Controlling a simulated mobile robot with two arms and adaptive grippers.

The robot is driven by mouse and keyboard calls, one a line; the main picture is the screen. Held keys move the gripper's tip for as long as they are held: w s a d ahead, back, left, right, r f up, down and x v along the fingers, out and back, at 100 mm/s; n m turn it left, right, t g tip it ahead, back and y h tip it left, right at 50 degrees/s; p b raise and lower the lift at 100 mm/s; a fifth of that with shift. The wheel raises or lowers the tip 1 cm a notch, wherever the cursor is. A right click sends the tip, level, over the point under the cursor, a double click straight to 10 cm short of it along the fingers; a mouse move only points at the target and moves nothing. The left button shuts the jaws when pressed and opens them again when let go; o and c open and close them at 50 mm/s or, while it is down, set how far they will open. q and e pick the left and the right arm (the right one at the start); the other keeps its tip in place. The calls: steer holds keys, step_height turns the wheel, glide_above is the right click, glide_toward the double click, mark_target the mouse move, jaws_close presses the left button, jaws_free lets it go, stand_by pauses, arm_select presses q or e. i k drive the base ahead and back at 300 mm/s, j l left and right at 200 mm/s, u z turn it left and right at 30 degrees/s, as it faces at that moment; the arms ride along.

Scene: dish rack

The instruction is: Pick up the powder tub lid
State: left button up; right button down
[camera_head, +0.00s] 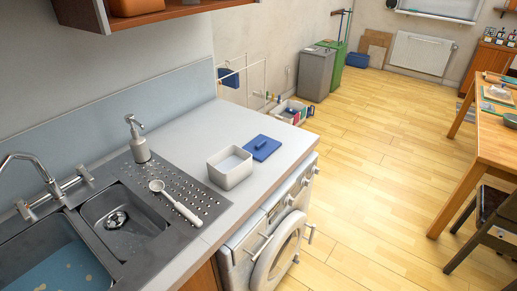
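The blue powder tub lid (262,147) lies flat on the grey-white worktop, with a small raised grip on top. The open white powder tub (230,177) stands just to its left and nearer, with pale powder inside. The lid and tub are close together, and the lid is off the tub. Neither of my grippers is in view.
A white scoop (178,205) lies on the perforated drainer (196,188) left of the tub. A soap dispenser (138,142), tap (32,162) and sink (60,252) are farther left. A washing machine (237,262) stands under the worktop. Bare worktop lies behind the tub.

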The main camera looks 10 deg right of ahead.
mark_target(262, 146)
steer(key=i+l, duration=0.2)
steer(key=l, duration=0.25)
steer(key=i+l, duration=0.2)
steer(key=l, duration=0.3)
steer(key=i+l, duration=0.2)
steer(key=l, duration=0.25)
steer(key=i+l, duration=0.25)
steer(key=l, duration=0.25)
steer(key=i+l, duration=0.2)
steer(key=l, duration=0.25)
steer(key=i+l, duration=0.2)
steer(key=l, duration=0.3)
steer(key=i+l, duration=0.2)
steer(key=l, duration=0.25)
steer(key=i+l, duration=0.2)
steer(key=l, duration=0.3)
steer(key=l+u, duration=0.15)
steer(key=u, duration=0.35)
steer(key=i+l+u, duration=0.1)
steer(key=u, duration=0.35)
steer(key=l+u, duration=0.3)
steer(key=u, duration=0.2)
steer(key=l+u, duration=0.15)
steer(key=u, duration=0.3)
